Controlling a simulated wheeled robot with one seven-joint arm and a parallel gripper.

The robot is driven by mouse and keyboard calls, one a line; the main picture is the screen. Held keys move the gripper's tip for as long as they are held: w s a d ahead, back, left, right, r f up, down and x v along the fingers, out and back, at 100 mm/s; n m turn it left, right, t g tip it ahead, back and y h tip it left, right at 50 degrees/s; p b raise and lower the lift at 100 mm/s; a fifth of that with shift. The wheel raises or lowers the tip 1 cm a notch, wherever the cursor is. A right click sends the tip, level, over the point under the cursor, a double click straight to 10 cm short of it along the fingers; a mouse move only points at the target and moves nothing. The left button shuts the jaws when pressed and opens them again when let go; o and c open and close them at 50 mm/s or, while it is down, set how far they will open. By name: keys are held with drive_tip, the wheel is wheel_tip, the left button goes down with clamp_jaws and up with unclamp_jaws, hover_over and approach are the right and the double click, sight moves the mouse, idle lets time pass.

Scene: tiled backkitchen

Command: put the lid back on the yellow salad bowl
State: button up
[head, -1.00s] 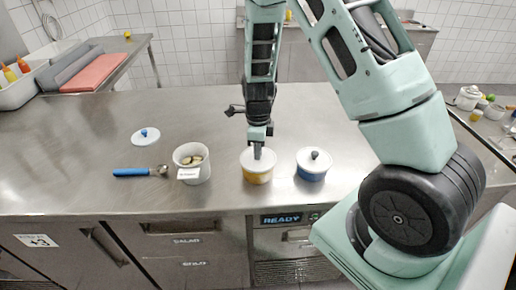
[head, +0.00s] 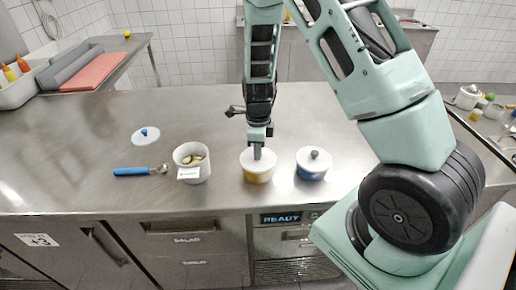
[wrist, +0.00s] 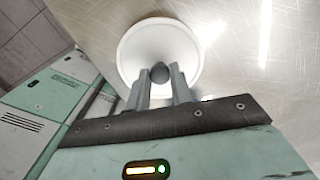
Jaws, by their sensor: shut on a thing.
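The yellow salad bowl (head: 258,177) stands on the steel counter near its front edge. A white lid (head: 247,160) lies over its top; it fills the middle of the wrist view (wrist: 141,48). My gripper (head: 258,153) is above the bowl, pointing down, its fingers shut on the lid's dark knob (wrist: 160,72). The lid looks level and centred on the bowl; from these views I cannot tell whether it is fully seated. The fingers hide part of the lid in the head view.
A blue bowl with a white lid (head: 313,165) stands close to the right. To the left are a white tub with a label (head: 191,174), a blue-handled scoop (head: 132,171) and a loose lid with a blue knob (head: 145,136). The counter behind is clear.

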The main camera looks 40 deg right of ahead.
idle(0.4)
drive_tip(key=o, duration=1.5)
drive_tip(key=shift+r, duration=0.15)
drive_tip(key=shift+r+p, duration=3.35)
drive_tip(key=shift+r, duration=0.05)
drive_tip(key=shift+c, duration=0.3)
clamp_jaws()
